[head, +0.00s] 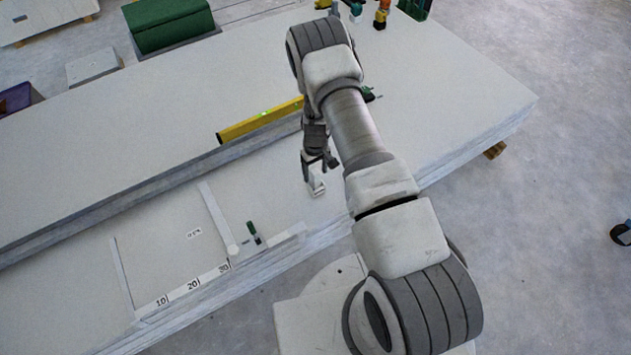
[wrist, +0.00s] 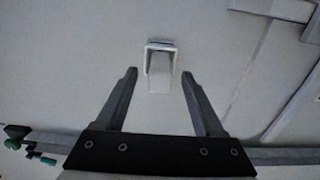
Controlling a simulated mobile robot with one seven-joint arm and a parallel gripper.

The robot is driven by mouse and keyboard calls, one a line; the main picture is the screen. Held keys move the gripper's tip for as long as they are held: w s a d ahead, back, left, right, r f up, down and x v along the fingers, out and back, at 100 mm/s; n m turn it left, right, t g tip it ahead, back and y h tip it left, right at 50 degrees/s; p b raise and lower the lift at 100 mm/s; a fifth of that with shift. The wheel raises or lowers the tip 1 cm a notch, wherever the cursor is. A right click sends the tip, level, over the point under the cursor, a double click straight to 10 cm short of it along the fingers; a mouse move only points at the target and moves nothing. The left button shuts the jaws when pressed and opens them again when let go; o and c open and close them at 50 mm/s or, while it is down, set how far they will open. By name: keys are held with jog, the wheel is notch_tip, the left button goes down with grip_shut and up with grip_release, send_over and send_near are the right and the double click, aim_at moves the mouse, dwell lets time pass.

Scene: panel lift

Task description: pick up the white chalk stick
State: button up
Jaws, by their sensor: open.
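A short white stick, which looks like the chalk stick (wrist: 159,76), shows in the wrist view between the fingertips, with a small square pale rim at its far end. It also shows in the head view as the white chalk stick (head: 316,184) on the pale panel, just below my gripper (head: 319,168). My gripper (wrist: 160,74) is open, one finger on each side of the stick, with a gap on both sides. How far the fingertips are above the panel I cannot tell. The arm partly hides this area in the head view.
A yellow spirit level (head: 260,120) lies behind the gripper along a raised panel edge. A pale T-shaped rule (head: 216,217), a green-capped marker (head: 254,232) and a numbered strip (head: 193,284) lie to the left. The panel around the stick is mostly clear.

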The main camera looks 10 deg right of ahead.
notch_tip(320, 180, down, 2)
jog(key=shift+r, duration=0.1)
grip_shut()
jog(key=shift+r, duration=0.1)
dwell(0.4)
notch_tip(320, 180, up, 4)
jog(key=shift+r+p, duration=0.2)
jog(key=shift+p, duration=0.65)
jog(key=s+d+r+p, duration=0.3)
jog(key=s+d+r, duration=0.3)
jog(key=s, duration=0.4)
jog(key=shift+r, duration=0.2)
jog(key=shift+w+d, duration=0.1)
